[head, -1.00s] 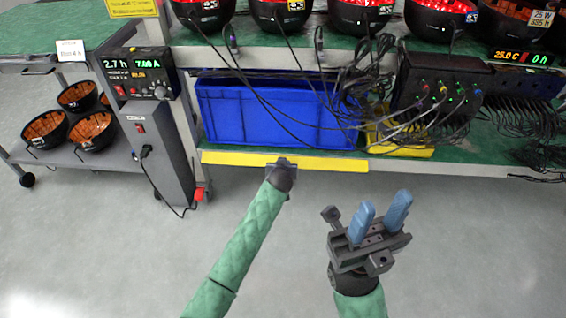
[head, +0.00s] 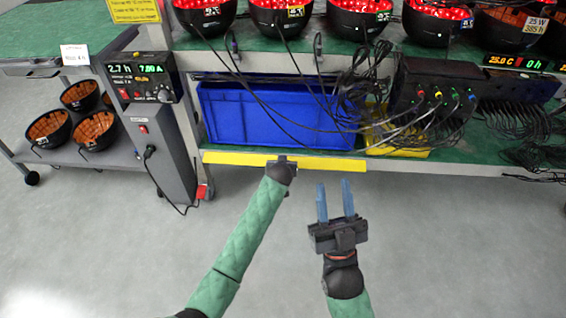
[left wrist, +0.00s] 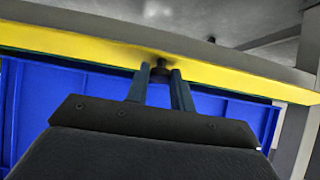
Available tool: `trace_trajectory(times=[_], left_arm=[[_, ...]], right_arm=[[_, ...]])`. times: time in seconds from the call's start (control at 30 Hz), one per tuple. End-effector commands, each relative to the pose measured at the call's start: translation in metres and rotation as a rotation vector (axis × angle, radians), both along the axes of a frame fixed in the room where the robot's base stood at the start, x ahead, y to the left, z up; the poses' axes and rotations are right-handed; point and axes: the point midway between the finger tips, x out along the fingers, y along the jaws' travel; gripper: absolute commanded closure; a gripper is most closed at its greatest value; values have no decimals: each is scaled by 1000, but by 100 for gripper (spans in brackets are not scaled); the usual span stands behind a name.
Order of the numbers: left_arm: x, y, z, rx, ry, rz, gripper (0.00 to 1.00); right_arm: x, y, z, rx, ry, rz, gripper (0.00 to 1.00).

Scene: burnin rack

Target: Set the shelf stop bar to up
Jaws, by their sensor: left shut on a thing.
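The yellow shelf stop bar (head: 225,158) runs along the front edge of the lower shelf, in front of the blue crate (head: 225,112). It also crosses the left wrist view (left wrist: 60,42). My left gripper (head: 284,163) is at the bar, its fingers mostly hidden by the wrist in the head view. In the left wrist view its fingers (left wrist: 160,75) are shut on a small dark knob (left wrist: 160,66) on the bar. My right gripper (head: 334,188) is open and empty, over the floor in front of the shelf.
Black cables (head: 365,95) hang in front of the crate and towards a black power box (head: 435,90). Several lit bowl-shaped lamps (head: 360,20) stand on the upper shelf. A control post (head: 155,145) stands left of the rack. The floor in front is clear.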

Motion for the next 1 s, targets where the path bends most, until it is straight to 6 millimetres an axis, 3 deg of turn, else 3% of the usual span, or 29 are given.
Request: trace_trajectory(times=[0.13,0.3,0.73,0.77,0.83,1.0], left_arm=[[1,0,2,0,4,0,100],[1,0,2,0,7,0,100],[1,0,2,-1,7,1,100],[1,0,2,-1,7,1,71],[1,0,2,-1,7,1,57],[1,0,1,-1,8,1,55]], right_arm=[[11,4,-20,-20,78,4,64],[16,6,-32,-29,122,7,64],[17,6,-35,-32,132,8,64],[17,6,-35,-32,132,8,64],[17,6,-34,-32,132,9,64],[17,6,-34,-33,130,8,64]])
